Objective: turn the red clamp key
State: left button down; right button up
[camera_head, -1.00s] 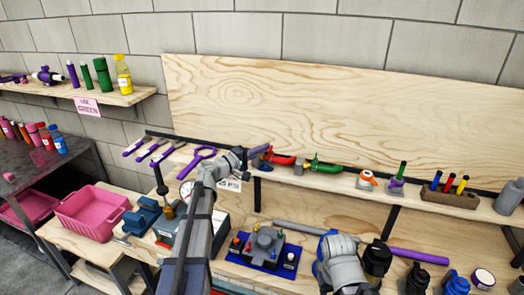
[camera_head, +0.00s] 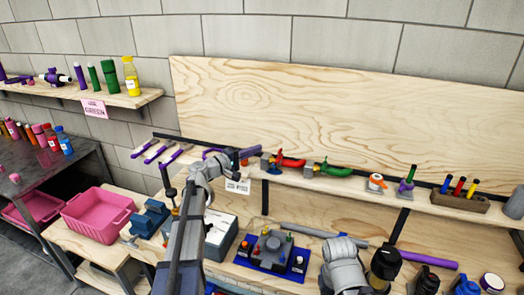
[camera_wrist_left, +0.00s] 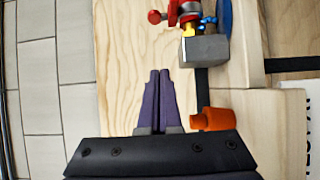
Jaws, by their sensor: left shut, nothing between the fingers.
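The red clamp key (camera_head: 291,162) lies along the wooden shelf in the head view, joined to a grey block. In the left wrist view a red part (camera_wrist_left: 178,13) with a round knob sits at the top, above a grey block (camera_wrist_left: 204,50) with a yellow piece between. My left gripper (camera_head: 252,152) points right along the shelf, left of the red key and apart from it. Its purple fingers (camera_wrist_left: 159,76) are shut and empty, pointing at the backboard left of the block.
An orange cylinder (camera_wrist_left: 213,120) is right of my left fingers. A green-handled fitting (camera_head: 331,170) lies right of the red key. An orange-and-white piece (camera_head: 376,183) and a marker block (camera_head: 459,200) are farther right. A blue-based fixture (camera_head: 270,252) stands on the bench below.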

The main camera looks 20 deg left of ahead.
pick_arm(q)
jog(key=s+a, duration=0.4)
jog(key=a, duration=0.1)
jog(key=shift+s+a, duration=0.2)
jog(key=shift+a, duration=0.15)
jog(key=s+d+f+m+g, duration=0.3)
jog(key=s+d+f+g, duration=0.15)
jog(key=d, duration=0.35)
jog(key=s+d+f+m+g+y, duration=0.1)
jog(key=s+d+f+m+g, duration=0.3)
jog(key=d, duration=0.5)
jog(key=s+d+f+m+g, duration=0.1)
jog(key=s+d+f+g, duration=0.1)
jog(key=s+d+f, duration=0.45)
jog(key=s+d+f+m+g+y, duration=0.2)
jog(key=s+y, duration=0.3)
jog(key=s, duration=0.3)
jog(key=s+d+f+m+g+y, duration=0.2)
jog(key=s+f+m+y, duration=0.2)
jog(key=s, duration=0.4)
jog(key=shift+s+f+m+g+y, duration=0.3)
jog(key=shift+f+m+g+y, duration=0.15)
jog(key=shift+y, duration=0.25)
